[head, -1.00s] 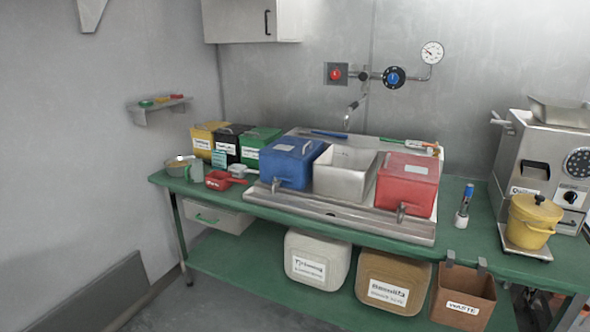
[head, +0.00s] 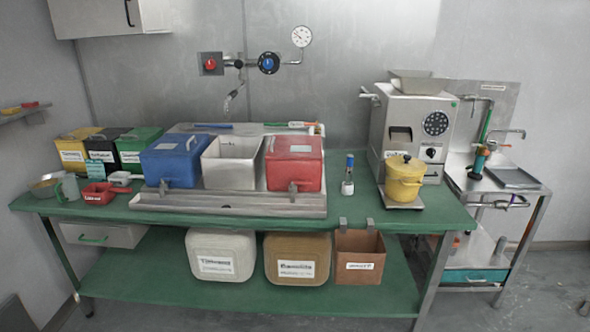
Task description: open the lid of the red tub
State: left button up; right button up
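The red tub (head: 294,177) stands on the metal tray at the middle of the green bench, at the right end of a row of three tubs. Its red lid (head: 294,148) is on and looks closed, with a pale label on top. A small metal tap sits at its lower front. Neither of my grippers is in the head view.
The green bench (head: 365,212) also holds a blue-capped bottle (head: 348,176), a yellow pot (head: 404,182) and a steel grinder (head: 416,128) to the right. Yellow, black and green boxes stand at the left. A brown waste bin (head: 359,258) hangs at the front edge.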

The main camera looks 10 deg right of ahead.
aim_at(295, 146)
jog(key=i+j, duration=0.15)
jog(key=i, duration=0.35)
jog(key=i+j, duration=0.2)
jog(key=i, duration=0.25)
